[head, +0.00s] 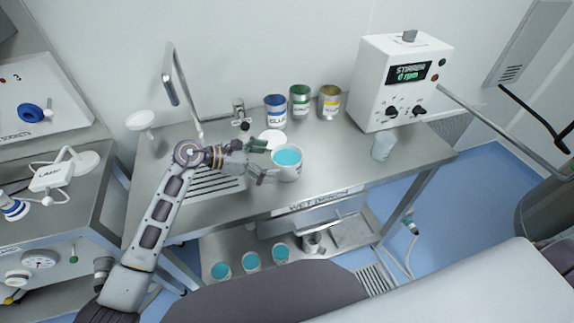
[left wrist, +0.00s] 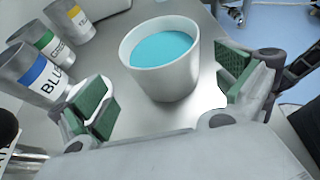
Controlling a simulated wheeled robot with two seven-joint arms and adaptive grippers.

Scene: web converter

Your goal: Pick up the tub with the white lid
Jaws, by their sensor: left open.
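A white tub (head: 287,170) with teal contents at its open top stands on the steel bench; no lid is on it. A flat white disc (head: 272,137), which looks like a lid, lies just behind it. My left gripper (head: 263,160) is open at the tub's left side, its fingers pointing toward it. In the left wrist view the tub (left wrist: 166,75) stands ahead between the spread green-padded fingers, with the gripper (left wrist: 165,100) empty. I cannot tell whether either finger touches it. Part of the white disc shows behind the left finger there. My right gripper is not in view.
Blue, green and yellow labelled cans (head: 276,112) stand behind the tub. A stirrer box (head: 400,85) and a pale cup (head: 383,147) are to the right. A tap (head: 175,80) rises at left. More teal-topped tubs (head: 251,261) sit on the lower shelf.

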